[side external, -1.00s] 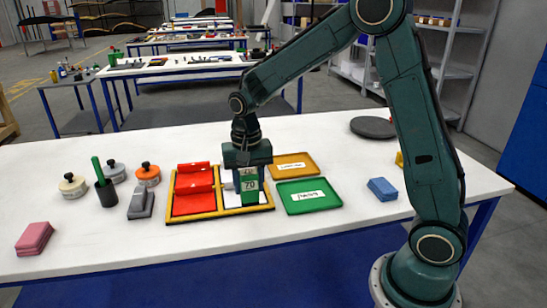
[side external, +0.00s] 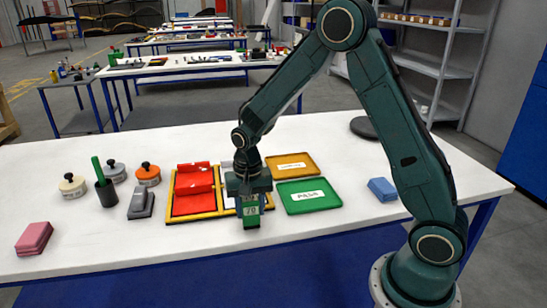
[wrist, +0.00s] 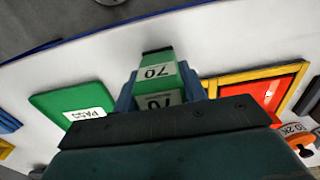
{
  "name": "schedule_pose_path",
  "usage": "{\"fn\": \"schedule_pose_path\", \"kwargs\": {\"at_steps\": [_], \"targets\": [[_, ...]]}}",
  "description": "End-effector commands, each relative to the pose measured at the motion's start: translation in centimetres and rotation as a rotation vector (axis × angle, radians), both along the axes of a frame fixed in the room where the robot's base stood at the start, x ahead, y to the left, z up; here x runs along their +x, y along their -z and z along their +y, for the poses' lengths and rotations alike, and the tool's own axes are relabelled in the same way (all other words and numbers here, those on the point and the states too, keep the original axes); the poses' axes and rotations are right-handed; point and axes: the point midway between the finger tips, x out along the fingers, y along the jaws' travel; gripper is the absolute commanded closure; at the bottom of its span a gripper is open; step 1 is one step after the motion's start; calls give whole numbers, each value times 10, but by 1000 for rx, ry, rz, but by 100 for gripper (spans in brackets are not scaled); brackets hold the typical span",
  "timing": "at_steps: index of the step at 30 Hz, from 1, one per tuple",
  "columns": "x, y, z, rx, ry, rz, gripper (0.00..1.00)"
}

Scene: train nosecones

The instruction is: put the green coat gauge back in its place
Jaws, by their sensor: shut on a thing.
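The green coat gauge (side external: 251,217) is a small green block with a white label reading 70. My gripper (side external: 249,198) is shut on it and holds it at the front edge of the yellow-framed tray (side external: 190,217). In the wrist view the gauge (wrist: 160,74) sits between the blue fingers of my gripper (wrist: 158,92). Whether the gauge touches the table is hard to tell.
A green tray labelled PASS (side external: 308,205) and an amber tray (side external: 290,163) lie right of the framed tray. A grey block (side external: 141,204), a dark cup with a green stick (side external: 106,191) and knobbed discs stand left. The table front is clear.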

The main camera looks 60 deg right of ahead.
Motion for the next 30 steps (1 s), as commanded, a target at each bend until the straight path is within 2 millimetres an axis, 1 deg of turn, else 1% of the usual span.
{"fn": "schedule_pose_path", "kwargs": {"at_steps": [13, 14, 15, 17, 26, 30], "targets": [[0, 4, 0, 0, 0, 0, 89], [0, 4, 0, 0, 0, 0, 54], [0, 4, 0, 0, 0, 0, 47], [0, 4, 0, 0, 0, 0, 37], [0, 3, 0, 0, 0, 0, 37], [0, 0, 0, 0, 0, -1, 37]]}}
